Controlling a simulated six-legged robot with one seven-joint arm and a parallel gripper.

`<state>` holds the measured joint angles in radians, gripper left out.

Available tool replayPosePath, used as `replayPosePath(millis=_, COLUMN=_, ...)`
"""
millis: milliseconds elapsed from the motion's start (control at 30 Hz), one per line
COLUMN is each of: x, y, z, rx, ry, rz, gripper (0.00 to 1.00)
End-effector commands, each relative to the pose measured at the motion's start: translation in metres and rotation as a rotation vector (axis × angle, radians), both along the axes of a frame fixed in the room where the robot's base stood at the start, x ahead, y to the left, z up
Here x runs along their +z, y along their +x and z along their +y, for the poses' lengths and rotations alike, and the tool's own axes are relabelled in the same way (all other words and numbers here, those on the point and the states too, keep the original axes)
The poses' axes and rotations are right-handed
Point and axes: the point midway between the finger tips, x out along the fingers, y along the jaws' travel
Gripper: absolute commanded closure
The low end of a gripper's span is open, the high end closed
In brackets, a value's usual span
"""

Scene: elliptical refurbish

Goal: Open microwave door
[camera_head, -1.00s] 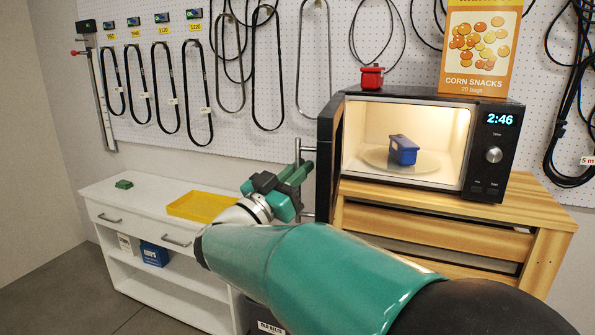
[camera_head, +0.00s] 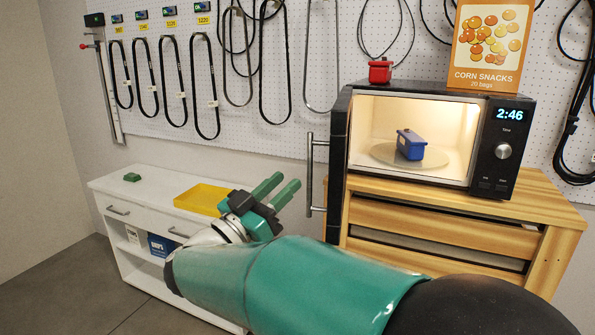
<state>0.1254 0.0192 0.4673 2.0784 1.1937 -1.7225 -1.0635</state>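The microwave (camera_head: 483,147) is black and stands on a wooden cabinet. Its door (camera_head: 338,150) stands wide open, swung out at the left side, with a vertical metal bar handle (camera_head: 310,175) on its outer face. The lit inside shows a round plate (camera_head: 383,152) with a blue box-like object (camera_head: 411,146) on it. My gripper (camera_head: 281,190) is left of and below the door handle, apart from it. Its two green fingers are spread with nothing between them.
The wooden cabinet (camera_head: 440,215) carries the microwave. A corn snacks box (camera_head: 486,45) and a red object (camera_head: 380,71) are on top of the microwave. At left a white cabinet (camera_head: 130,190) holds a yellow tray (camera_head: 203,199) and a green item (camera_head: 132,177). Belts hang on the pegboard behind.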

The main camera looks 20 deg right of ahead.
Motion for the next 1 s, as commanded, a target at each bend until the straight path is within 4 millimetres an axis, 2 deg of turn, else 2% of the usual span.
replayPosePath(millis=100, x=-0.011, y=-0.009, z=0.024, rx=0.004, ry=-0.001, rz=0.004, gripper=0.68)
replayPosePath(millis=333, x=-0.024, y=-0.022, z=0.052, rx=0.001, ry=-0.001, rz=0.001, gripper=0.68)
replayPosePath(millis=767, x=-0.026, y=-0.024, z=0.057, rx=0.004, ry=0.0, rz=0.0, gripper=0.68)
replayPosePath(millis=867, x=-0.022, y=-0.018, z=0.057, rx=0.059, ry=0.003, rz=-0.011, gripper=0.68)
replayPosePath(millis=1000, x=-0.01, y=0.002, z=0.06, rx=0.255, ry=0.013, rz=-0.029, gripper=0.68)
